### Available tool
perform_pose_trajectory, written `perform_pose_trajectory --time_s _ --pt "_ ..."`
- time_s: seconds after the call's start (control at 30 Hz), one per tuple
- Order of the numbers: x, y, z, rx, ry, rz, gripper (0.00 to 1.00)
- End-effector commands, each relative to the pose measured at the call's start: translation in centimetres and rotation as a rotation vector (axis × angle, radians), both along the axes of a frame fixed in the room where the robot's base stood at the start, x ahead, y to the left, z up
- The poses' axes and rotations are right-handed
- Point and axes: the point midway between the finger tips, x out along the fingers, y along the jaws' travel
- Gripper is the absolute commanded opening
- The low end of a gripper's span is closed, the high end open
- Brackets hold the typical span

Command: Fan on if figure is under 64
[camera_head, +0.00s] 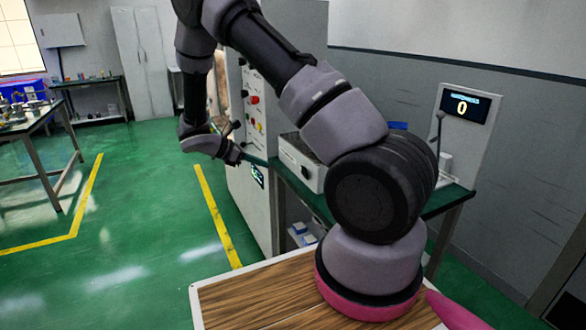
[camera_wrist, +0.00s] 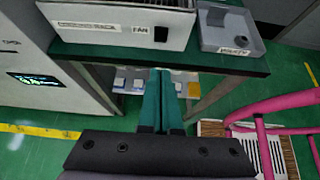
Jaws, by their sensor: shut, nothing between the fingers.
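A white box (camera_head: 303,165) stands on the green-topped bench. In the wrist view its front (camera_wrist: 120,28) carries a label reading "FAN", with a small black switch (camera_wrist: 160,34) beside it. I cannot tell the switch's position. A wall panel display (camera_head: 464,107) shows a large "0"; the small line above it is unreadable. A second lit display (camera_head: 257,176) is on the side cabinet, also in the wrist view (camera_wrist: 37,80), too small to read. My gripper (camera_head: 238,155) is shut and empty, in front of the bench. Its teal fingers (camera_wrist: 162,72) point towards the box's front without touching it.
The cabinet (camera_head: 256,120) with coloured knobs stands left of the white box. A grey box (camera_wrist: 230,32) with a round knob sits to its right. The bench edge (camera_wrist: 120,58) lies below both. A lower shelf holds small boxes (camera_head: 300,232).

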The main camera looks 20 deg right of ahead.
Motion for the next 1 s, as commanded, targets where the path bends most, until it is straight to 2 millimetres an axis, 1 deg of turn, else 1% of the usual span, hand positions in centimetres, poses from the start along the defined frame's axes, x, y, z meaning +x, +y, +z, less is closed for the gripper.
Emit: perform_pose_trajectory --time_s 0.23,0.37,0.47,0.8,0.9,1.0 --pt "0.0 -0.2 -0.1 0.001 -0.001 -0.003 0.00" --pt "0.0 -1.3 -0.7 0.000 0.000 -0.006 0.00" --pt "0.0 -2.8 -1.7 0.000 0.001 -0.005 0.00" --pt "0.1 -8.8 -5.7 0.001 0.002 -0.005 0.00" --pt "0.3 -10.3 -5.0 0.003 -0.003 -0.006 0.00" --pt "0.3 -11.4 -4.8 0.002 -0.002 -0.005 0.00"
